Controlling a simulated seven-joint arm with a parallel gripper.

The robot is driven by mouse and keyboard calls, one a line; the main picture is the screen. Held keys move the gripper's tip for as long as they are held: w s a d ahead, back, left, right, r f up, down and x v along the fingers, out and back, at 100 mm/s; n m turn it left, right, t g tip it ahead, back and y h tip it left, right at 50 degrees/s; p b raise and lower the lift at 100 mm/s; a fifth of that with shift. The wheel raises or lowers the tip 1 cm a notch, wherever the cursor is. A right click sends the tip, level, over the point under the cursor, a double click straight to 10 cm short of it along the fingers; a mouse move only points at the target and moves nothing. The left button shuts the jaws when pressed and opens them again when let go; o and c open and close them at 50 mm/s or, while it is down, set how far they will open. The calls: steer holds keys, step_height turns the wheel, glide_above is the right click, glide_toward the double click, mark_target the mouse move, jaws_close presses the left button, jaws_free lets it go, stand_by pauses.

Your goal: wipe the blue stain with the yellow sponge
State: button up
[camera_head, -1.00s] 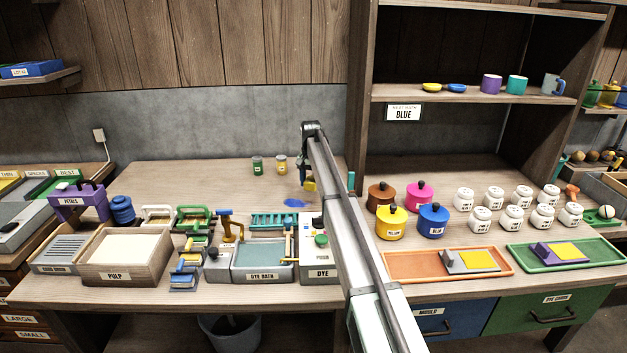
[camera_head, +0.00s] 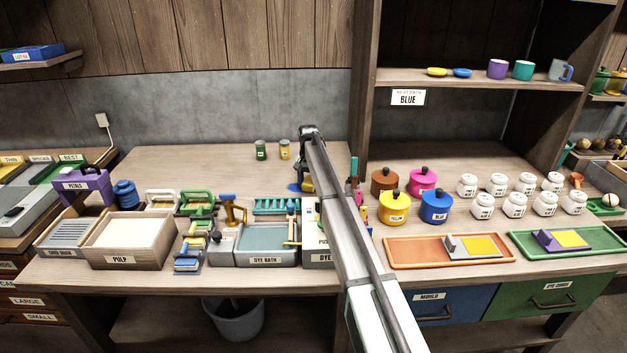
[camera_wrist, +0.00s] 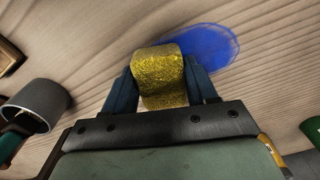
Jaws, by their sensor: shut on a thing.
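My gripper (camera_wrist: 163,88) is shut on the yellow sponge (camera_wrist: 158,72), which sits between the two blue fingers in the wrist view. The blue stain (camera_wrist: 212,50) is a flat oval patch on the wooden worktop. In the wrist view the sponge overlaps the stain's left edge. In the head view the stain (camera_head: 293,187) shows just left of my gripper (camera_head: 307,186), which covers part of it. The sponge is low over the worktop there, mostly hidden by my arm. I cannot tell whether it touches the surface.
Two small jars (camera_head: 272,151) stand behind the stain. The dye bath (camera_head: 265,240) and its rack (camera_head: 276,206) are in front of it. Lidded pots, including a brown one (camera_head: 385,181), stand right of my arm.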

mark_target(285, 190)
steer(key=shift+a, duration=4.3)
steer(key=shift+d, duration=5.35)
steer(key=shift+s, duration=0.4)
steer(key=shift+w+a, duration=0.15)
steer(key=shift+a, duration=5.6)
steer(key=shift+d, duration=5.75)
steer(key=shift+r, duration=4.1)
